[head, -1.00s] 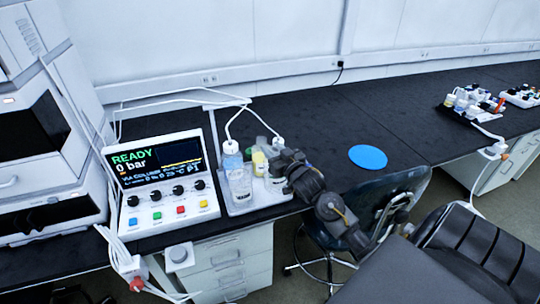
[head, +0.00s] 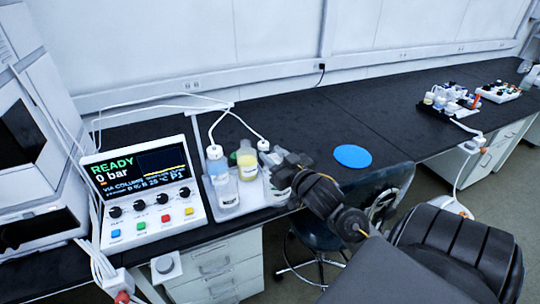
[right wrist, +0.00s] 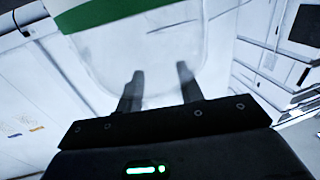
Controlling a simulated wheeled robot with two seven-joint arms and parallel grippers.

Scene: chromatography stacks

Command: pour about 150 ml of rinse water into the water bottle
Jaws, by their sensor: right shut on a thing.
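My right gripper (head: 283,172) is at the right side of the bottle tray. In the right wrist view its fingers (right wrist: 158,82) are shut on a clear container (right wrist: 150,50) with a green band. In the head view a pale clear vessel (head: 272,184) shows beside the gripper, partly hidden by it. A bottle with yellow contents (head: 247,163) stands in the middle. The labels are too small to read, so I cannot tell which is the water bottle. My left gripper is not in view.
The white tray (head: 238,211) is at the bench's front edge, right of a control unit (head: 145,190) reading READY, 0 bar. White tubes arch behind the bottles. A blue disc (head: 352,156) lies on open black bench. A dark chair (head: 375,192) stands in front.

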